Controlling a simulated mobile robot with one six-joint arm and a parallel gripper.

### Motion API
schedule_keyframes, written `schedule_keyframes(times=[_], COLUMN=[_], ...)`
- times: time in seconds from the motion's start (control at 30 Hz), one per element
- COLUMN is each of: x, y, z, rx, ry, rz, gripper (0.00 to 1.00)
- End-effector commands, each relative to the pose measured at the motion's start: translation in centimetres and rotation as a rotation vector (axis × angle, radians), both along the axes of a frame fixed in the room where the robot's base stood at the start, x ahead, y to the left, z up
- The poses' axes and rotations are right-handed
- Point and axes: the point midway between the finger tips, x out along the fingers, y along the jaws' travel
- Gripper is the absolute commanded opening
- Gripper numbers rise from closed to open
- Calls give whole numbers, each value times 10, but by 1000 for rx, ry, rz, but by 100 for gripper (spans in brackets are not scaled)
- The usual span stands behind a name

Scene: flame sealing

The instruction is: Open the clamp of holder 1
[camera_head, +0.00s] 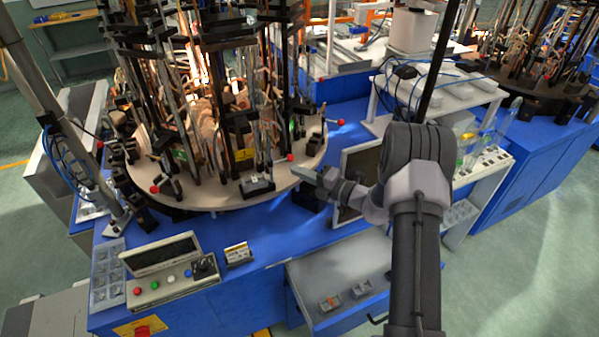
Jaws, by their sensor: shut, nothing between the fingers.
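A round turntable (222,196) carries several upright black holders with rods and glass parts. A lever with a red ball knob (290,157) points out from the front holder (257,184), which stands near the turntable's front edge. My gripper (303,174) is shut and empty, pointing left just right of and slightly below this red knob in the picture. Whether it touches the knob or lever cannot be told. My arm comes in from the lower right.
Other red knobs (154,189) stick out along the turntable rim. A control panel (172,275) stands at the front left of the blue bench (275,245). A dark screen (357,176) stands behind my wrist. A white shelf (440,95) is at the right.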

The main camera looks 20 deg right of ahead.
Motion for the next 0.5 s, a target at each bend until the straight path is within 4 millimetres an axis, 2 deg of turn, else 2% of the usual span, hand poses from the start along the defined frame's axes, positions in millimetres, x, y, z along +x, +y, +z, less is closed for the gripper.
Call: schedule_keyframes(times=[0.23,0.4,0.5], x=[0,0,-28], y=[0,0,3], z=[7,43,40], rx=[-1,-2,4], ry=[-1,-3,3], rz=[0,0,-2], gripper=[0,0,0])
